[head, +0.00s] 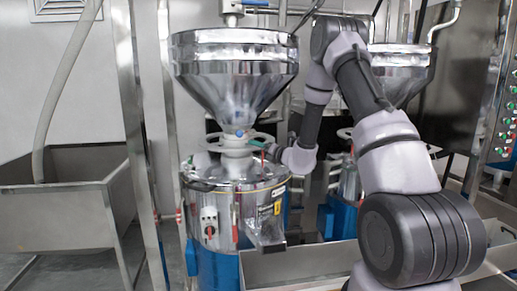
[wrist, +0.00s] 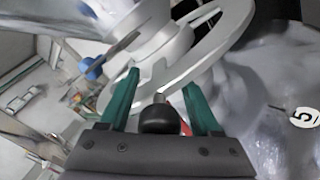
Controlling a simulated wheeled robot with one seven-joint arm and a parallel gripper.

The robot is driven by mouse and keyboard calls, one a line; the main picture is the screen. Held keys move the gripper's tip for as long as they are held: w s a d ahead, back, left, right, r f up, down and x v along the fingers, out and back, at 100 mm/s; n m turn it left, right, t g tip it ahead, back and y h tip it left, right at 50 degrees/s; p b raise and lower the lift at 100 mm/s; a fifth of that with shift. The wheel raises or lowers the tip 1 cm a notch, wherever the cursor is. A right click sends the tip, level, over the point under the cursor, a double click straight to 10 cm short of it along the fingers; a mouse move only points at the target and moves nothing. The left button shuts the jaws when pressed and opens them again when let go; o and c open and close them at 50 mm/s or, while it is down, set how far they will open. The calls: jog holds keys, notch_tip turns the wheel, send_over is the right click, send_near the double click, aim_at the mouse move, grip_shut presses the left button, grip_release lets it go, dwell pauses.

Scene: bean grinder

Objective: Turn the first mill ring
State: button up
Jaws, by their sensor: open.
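The first mill ring (head: 222,137) is a pale, flat ring around the neck below the near steel funnel (head: 235,85). In the wrist view the ring (wrist: 232,38) curves close in front of my gripper. My gripper (head: 272,150) reaches in from the right at ring height, small in the head view. In the wrist view my gripper (wrist: 160,84) is open, with two green fingers spread. A black knob (wrist: 160,118) on a short metal stem lies between the fingers. I cannot tell whether either finger touches the knob or the ring.
The near mill body (head: 235,190) stands below the ring, with a spout at its front. A second funnel (head: 400,70) stands behind my arm. A steel sink (head: 65,220) is at the left, and a frame post (head: 135,130) stands between it and the mill.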

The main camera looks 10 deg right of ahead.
grip_shut()
dwell(1.4)
